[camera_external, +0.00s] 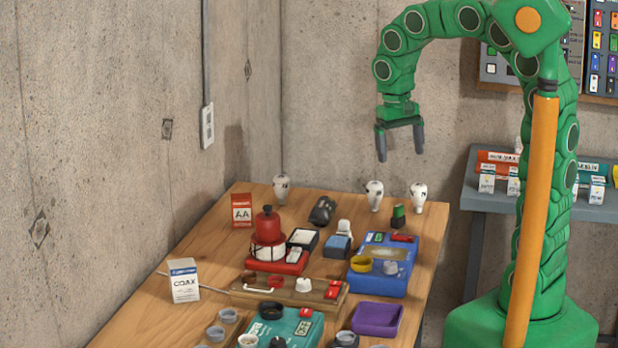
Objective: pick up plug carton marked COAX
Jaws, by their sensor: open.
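The plug carton marked COAX (184,281) is a small white box with a blue top band. It stands upright near the left edge of the wooden table, left of the wooden strip. My gripper (400,148) hangs from the green arm above the far right part of the table, pointing down. Its two dark fingers are apart with nothing between them. It is well above, to the right of and apart from the carton.
A red-and-white AA box (242,210) stands at the far left of the table (140,318). A red bottle-like device (267,226), a wooden strip (286,290), a blue device (382,266), a teal device (286,327) and a purple tray (377,318) crowd the middle. Concrete walls rise behind.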

